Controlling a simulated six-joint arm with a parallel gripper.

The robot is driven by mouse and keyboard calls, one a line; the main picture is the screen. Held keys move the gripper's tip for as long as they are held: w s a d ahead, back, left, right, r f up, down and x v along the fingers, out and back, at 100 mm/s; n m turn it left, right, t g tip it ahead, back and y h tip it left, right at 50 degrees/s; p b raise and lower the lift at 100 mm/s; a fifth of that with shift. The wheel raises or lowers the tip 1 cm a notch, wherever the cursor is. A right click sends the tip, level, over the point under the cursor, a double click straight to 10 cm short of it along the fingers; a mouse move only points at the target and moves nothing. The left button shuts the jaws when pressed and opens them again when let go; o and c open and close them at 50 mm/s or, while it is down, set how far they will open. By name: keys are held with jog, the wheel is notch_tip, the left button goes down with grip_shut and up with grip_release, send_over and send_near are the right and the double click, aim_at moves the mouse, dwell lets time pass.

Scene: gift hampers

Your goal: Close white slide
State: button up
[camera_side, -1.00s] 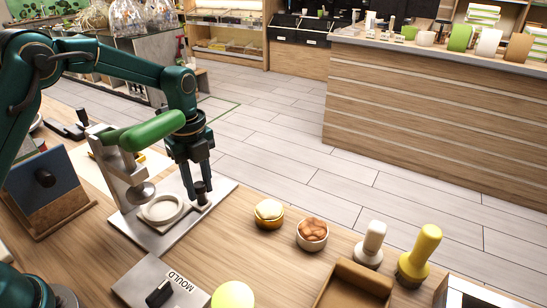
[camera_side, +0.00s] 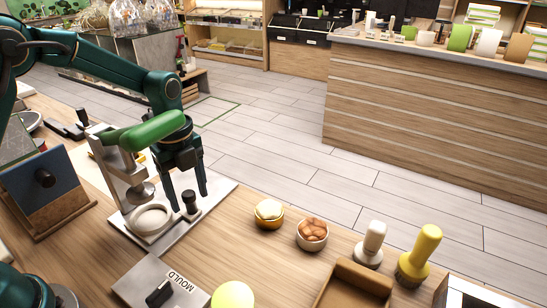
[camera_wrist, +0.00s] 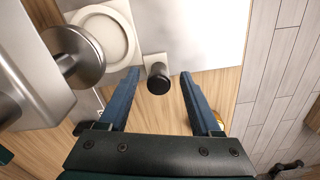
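The white slide (camera_side: 153,218) carries a round white ring and a dark knob (camera_side: 189,202), and sits on the metal base plate (camera_side: 215,193) of a press. In the wrist view the slide's ring (camera_wrist: 103,36) is at the upper left and the knob (camera_wrist: 158,80) is in the middle. My gripper (camera_side: 190,204) is open around the knob. Its two fingers (camera_wrist: 160,72) stand either side of it with visible gaps, and nothing is held.
The press's green handle (camera_side: 152,130) hangs over the slide, left of my gripper. A mould box (camera_side: 150,278) is in front. A yellow-filled bowl (camera_side: 268,214), a bowl of brown pieces (camera_side: 312,235) and white and yellow stamps stand to the right. Bare wood lies between.

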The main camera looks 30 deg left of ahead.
aim_at(119, 132)
jog(key=shift+r, duration=2.55)
jog(key=shift+r, duration=0.1)
jog(key=a+r+n+t+y, duration=0.1)
jog(key=a+r+n+t, duration=0.3)
jog(key=r, duration=0.7)
jog(key=s+a+r+n+t+y, duration=0.1)
jog(key=s+r+n+t, duration=0.15)
jog(key=s+r, duration=0.2)
jog(key=s+n, duration=0.1)
jog(key=n, duration=0.1)
jog(key=s+d+f+n, duration=0.1)
jog(key=s+n, duration=0.1)
jog(key=s+d+n, duration=0.1)
jog(key=s+n, duration=0.1)
jog(key=shift+d+f+n, duration=0.15)
jog(key=shift+d+n, duration=0.1)
jog(key=s+d+f+n+h, duration=0.2)
jog(key=s+d+f+n, duration=0.3)
jog(key=s+f+n, duration=0.1)
jog(key=shift+d+f+n+g, duration=0.3)
jog(key=shift+f+n+g, duration=0.15)
jog(key=shift+f+n, duration=0.5)
